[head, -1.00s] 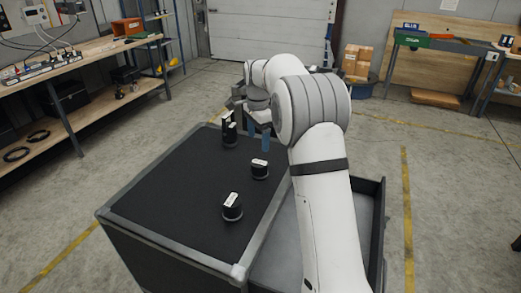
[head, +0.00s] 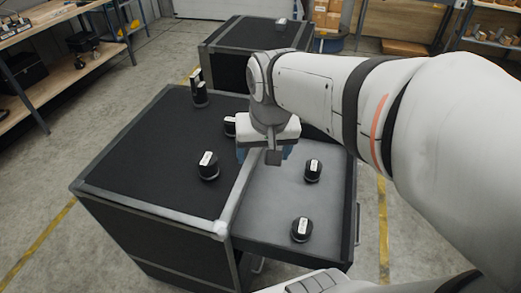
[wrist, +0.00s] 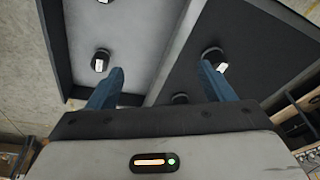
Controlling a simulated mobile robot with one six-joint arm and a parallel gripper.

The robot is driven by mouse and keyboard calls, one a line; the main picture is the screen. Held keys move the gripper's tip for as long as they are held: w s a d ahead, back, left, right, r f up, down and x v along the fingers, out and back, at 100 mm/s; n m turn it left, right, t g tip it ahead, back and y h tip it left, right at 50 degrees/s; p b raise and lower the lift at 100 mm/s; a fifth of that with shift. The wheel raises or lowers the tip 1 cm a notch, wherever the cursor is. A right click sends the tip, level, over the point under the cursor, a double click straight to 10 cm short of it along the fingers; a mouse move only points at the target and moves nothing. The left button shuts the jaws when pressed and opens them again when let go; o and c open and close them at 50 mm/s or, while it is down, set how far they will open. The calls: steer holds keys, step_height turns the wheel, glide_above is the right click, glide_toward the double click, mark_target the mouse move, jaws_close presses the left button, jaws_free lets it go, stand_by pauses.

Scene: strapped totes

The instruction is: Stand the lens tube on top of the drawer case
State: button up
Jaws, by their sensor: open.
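The drawer case (head: 150,165) has a black top with a grey rim. Its open drawer (head: 262,205) extends to the right with a grey floor. Two short black cylinders with white labels stand in the drawer, one farther back (head: 313,171) and one near the front (head: 302,230). Similar black pieces stand on the case top, including one near the middle (head: 208,166). I cannot tell which is the lens tube. My gripper (head: 265,155) is open and empty, pointing down above the border of case and drawer. In the wrist view, a drawer piece (wrist: 100,60) lies beyond the left fingertip.
A taller black piece (head: 198,92) stands at the case top's back corner, and another (head: 230,126) is partly hidden by my gripper. A second black case (head: 228,42) stands behind, with a small piece (head: 282,23) on it. The case top's front left is clear.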

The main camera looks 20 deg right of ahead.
steer(key=s+f+n, duration=0.2)
steer(key=s, duration=0.3)
steer(key=shift+s+d+f, duration=0.2)
steer(key=shift+d+f, duration=0.1)
steer(key=shift+f, duration=0.1)
